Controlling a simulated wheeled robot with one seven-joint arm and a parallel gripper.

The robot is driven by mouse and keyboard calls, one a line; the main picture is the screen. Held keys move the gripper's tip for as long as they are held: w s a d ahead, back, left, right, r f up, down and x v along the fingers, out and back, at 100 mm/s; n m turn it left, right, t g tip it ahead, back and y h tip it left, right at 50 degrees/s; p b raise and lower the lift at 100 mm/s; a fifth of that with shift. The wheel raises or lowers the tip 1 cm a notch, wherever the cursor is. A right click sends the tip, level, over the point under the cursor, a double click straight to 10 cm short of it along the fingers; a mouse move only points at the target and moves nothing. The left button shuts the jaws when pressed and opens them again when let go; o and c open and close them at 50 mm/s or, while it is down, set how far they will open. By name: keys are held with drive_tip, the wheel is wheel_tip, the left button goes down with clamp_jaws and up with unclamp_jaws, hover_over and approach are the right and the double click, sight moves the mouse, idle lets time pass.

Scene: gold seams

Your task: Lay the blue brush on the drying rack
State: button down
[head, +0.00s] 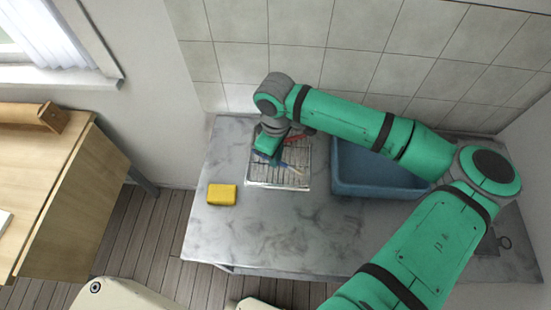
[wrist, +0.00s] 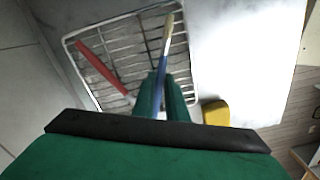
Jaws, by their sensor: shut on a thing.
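The blue brush (wrist: 167,48) has a blue handle and a pale tip. My gripper (wrist: 163,88) is shut on its handle, and the brush extends out over the drying rack. In the head view the brush (head: 286,165) shows beside my gripper (head: 266,158), over the rack. The drying rack (head: 260,184) is a wire grid on the grey counter; in the wrist view the rack (wrist: 83,65) fills the upper middle. I cannot tell whether the brush touches the wires.
A red stick-like thing (wrist: 98,65) lies on the rack's left part in the wrist view. A yellow sponge (head: 222,194) lies on the counter left of the rack. A blue basin (head: 365,185) stands close to its right. The front of the counter (head: 270,235) is clear.

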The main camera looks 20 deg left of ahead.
drive_tip(key=shift+f, duration=0.95)
drive_tip(key=shift+f, duration=0.15)
drive_tip(key=c, duration=1.8)
unclamp_jaws()
drive_tip(key=shift+o, duration=0.2)
wheel_tip(320, 180, up, 12)
